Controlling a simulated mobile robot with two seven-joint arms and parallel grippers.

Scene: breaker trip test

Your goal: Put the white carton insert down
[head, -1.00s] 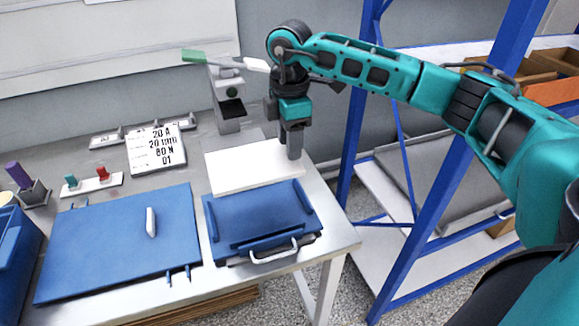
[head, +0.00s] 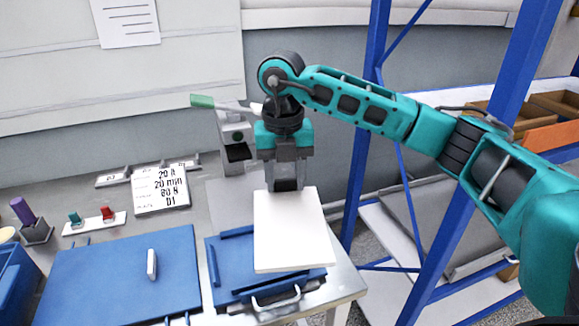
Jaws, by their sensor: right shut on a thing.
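The white carton insert (head: 292,232) is a flat white panel in the head view. My right gripper (head: 288,186) is shut on its far edge. The insert extends from the gripper toward the viewer and covers the right part of the blue tray (head: 228,262). I cannot tell whether it touches the tray or hangs just above it. My left gripper is not in view.
A blue mat (head: 110,275) with a small white piece (head: 151,264) lies to the left. Behind it stand a label card (head: 160,190) and a grey lever press (head: 236,140) with a green handle.

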